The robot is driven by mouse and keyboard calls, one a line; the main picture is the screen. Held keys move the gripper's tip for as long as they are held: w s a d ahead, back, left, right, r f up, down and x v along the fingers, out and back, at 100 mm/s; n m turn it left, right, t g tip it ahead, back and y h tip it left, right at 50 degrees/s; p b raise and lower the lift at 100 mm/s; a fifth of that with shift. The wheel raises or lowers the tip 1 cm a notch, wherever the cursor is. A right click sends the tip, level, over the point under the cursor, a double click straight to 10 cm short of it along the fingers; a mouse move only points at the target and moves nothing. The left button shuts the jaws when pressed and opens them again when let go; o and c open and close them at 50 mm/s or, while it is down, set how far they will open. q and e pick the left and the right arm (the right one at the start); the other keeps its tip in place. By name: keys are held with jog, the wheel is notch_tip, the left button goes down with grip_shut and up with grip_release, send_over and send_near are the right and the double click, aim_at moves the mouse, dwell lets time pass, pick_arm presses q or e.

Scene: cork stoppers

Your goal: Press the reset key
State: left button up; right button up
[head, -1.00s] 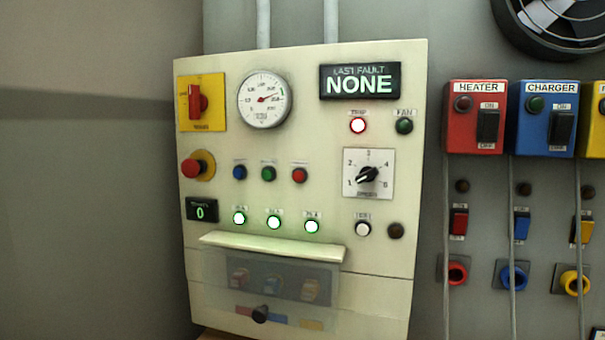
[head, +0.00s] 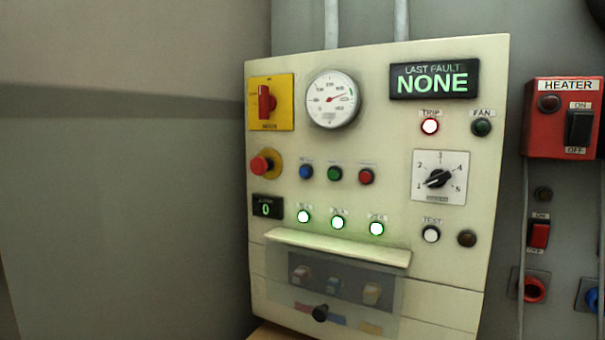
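The cream control panel (head: 385,140) fills the right half of the head view. A row of blue (head: 306,172), green (head: 334,174) and red (head: 366,176) push buttons sits mid-panel. The labels above them are too small to read surely, so I cannot tell which is the reset key. A white button (head: 431,234) labelled TEST is lower right. The TRIP lamp (head: 430,127) is lit white with a red ring. The display (head: 434,81) reads LAST FAULT NONE. A counter (head: 267,207) shows 0. Neither of my grippers is in view.
A red mushroom button (head: 261,165) and a yellow rotary switch (head: 270,102) are at the panel's left. A ledge (head: 338,249) juts out above a clear-covered compartment (head: 335,285). A red HEATER box (head: 563,117) hangs at right. Bare wall lies left.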

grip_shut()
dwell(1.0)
